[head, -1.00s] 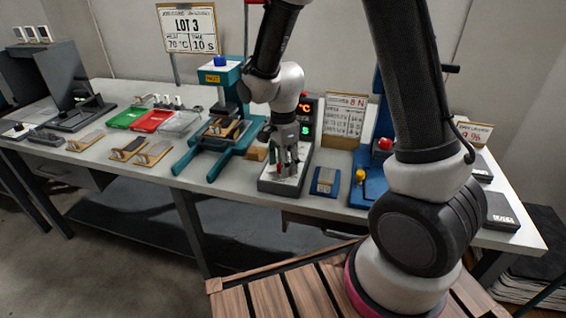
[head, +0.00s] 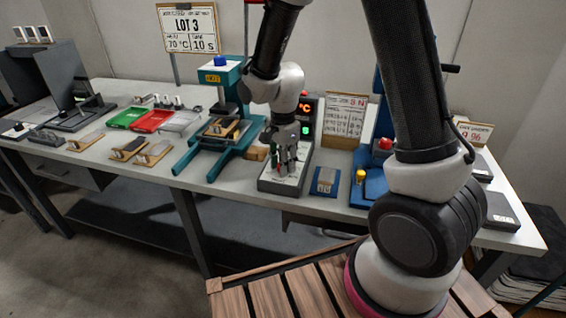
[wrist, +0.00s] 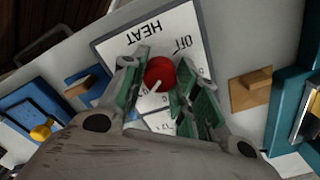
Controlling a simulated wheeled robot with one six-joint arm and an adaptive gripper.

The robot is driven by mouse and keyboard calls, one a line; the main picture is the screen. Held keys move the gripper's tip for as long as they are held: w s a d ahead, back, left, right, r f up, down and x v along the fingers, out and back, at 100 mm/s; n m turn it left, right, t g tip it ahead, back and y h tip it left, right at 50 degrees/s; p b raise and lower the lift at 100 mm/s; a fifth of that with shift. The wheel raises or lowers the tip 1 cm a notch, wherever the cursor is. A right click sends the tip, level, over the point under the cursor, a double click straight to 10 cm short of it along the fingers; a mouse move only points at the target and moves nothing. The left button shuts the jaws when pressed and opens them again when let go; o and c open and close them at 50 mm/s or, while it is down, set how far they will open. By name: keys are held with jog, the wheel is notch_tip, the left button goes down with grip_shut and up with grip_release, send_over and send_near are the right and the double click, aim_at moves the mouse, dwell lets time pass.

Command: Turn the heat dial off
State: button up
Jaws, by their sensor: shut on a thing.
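The heat dial (wrist: 160,73) is a round red knob with a pale pointer, on a white panel (wrist: 118,45) marked HEAT and OFF in the wrist view. The pointer slants toward the lower left of that view, and the OFF mark is at the upper right of the knob. My gripper (wrist: 158,80) has its green-padded fingers on either side of the knob and is shut on it. In the head view my gripper (head: 286,168) points down at the control box (head: 268,186), and the fingers mostly hide the dial.
A teal press (head: 222,140) stands left of the box, with a wooden block (head: 256,153) between. A small blue pad (head: 325,181) lies to the right, then a blue stand with a red button (head: 384,144). A lit display (head: 305,108) stands behind my gripper.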

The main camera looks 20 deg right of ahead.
jog(key=n, duration=0.8)
jog(key=shift+n, duration=0.3)
jog(key=n, duration=0.4)
jog(key=shift+n, duration=0.3)
jog(key=n, duration=0.4)
jog(key=shift+n, duration=0.3)
jog(key=n, duration=0.9)
jog(key=shift+w, duration=0.1)
jog(key=n, duration=0.4)
jog(key=shift+n, duration=1.9)
